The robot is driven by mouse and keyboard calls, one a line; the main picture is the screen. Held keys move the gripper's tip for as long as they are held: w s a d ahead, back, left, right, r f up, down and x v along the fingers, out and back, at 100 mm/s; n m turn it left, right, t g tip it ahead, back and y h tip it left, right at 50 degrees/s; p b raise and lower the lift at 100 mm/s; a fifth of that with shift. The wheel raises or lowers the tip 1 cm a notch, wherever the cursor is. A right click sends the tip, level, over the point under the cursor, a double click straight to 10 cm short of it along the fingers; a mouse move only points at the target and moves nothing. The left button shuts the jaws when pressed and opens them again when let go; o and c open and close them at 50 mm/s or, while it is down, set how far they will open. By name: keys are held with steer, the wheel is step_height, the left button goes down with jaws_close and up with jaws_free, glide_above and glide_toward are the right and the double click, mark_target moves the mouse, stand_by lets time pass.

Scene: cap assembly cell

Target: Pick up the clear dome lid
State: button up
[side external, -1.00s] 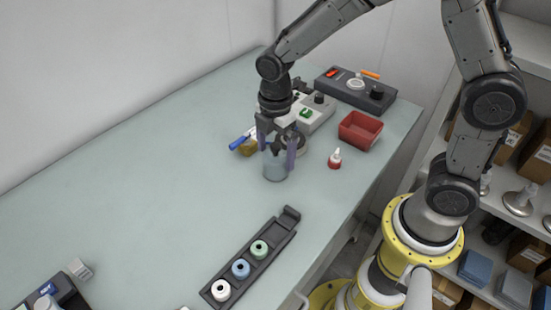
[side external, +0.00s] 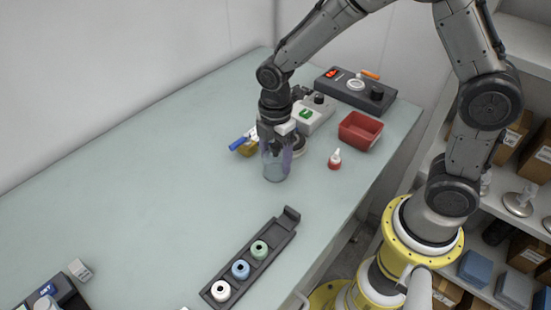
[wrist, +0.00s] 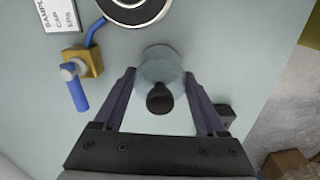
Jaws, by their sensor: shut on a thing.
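The clear dome lid (side external: 274,170) stands on the pale table below my wrist in the side view. In the wrist view the see-through dome (wrist: 160,62) has a dark round knob on top. My gripper (side external: 276,152) points down with its purple fingers at the dome's sides. In the wrist view my gripper (wrist: 159,74) has one finger on each side of the dome, shut on it. The dome looks upright and at table level; whether its rim touches the table cannot be told.
A blue-handled tool on a yellow block (wrist: 87,62) and a round dark-rimmed piece (wrist: 134,8) are close by. A small red-and-white bottle (side external: 335,159) and red bin (side external: 360,130) stand to the right. A black rack (side external: 276,238) holds three spools in front.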

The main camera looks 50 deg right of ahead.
steer(key=shift+r, duration=0.1)
steer(key=shift+r, duration=0.55)
steer(key=s+d+r, duration=0.3)
steer(key=s+r, duration=0.9)
steer(key=s, duration=0.1)
steer(key=w+r+n, duration=0.1)
steer(key=w, duration=0.8)
steer(key=w+d+f+m, duration=0.1)
steer(key=w+d+f, duration=0.5)
steer(key=w, duration=0.1)
steer(key=shift+d, duration=0.4)
steer(key=shift+f, duration=0.15)
